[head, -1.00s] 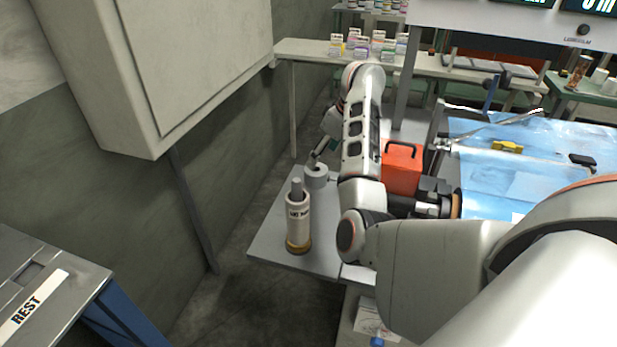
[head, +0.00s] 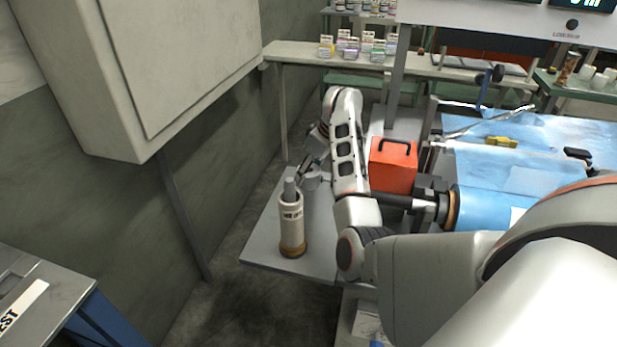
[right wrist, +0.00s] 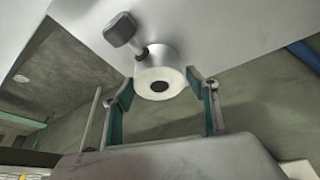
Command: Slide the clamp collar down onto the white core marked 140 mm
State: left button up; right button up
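The white core (head: 293,219) stands upright on the grey table at the left. It carries dark lettering that I cannot read fully, a grey post on top and a brownish base. In the right wrist view the collar (right wrist: 160,72) has a dark knob and a dark central hole. It sits between the open right fingertips (right wrist: 158,84), with a gap on the left. My left gripper is not in view.
A red box (head: 393,168) stands right of my right arm, near a blue roll (head: 485,205) on a dark shaft. A wall cabinet (head: 190,60) hangs at the left. The table (head: 262,240) is bare in front of the core.

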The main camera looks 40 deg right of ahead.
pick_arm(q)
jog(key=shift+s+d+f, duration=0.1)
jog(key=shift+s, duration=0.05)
pick_arm(e)
jog(key=c, duration=1)
jog(key=shift+r, duration=0.1)
jog(key=shift+c, duration=0.2)
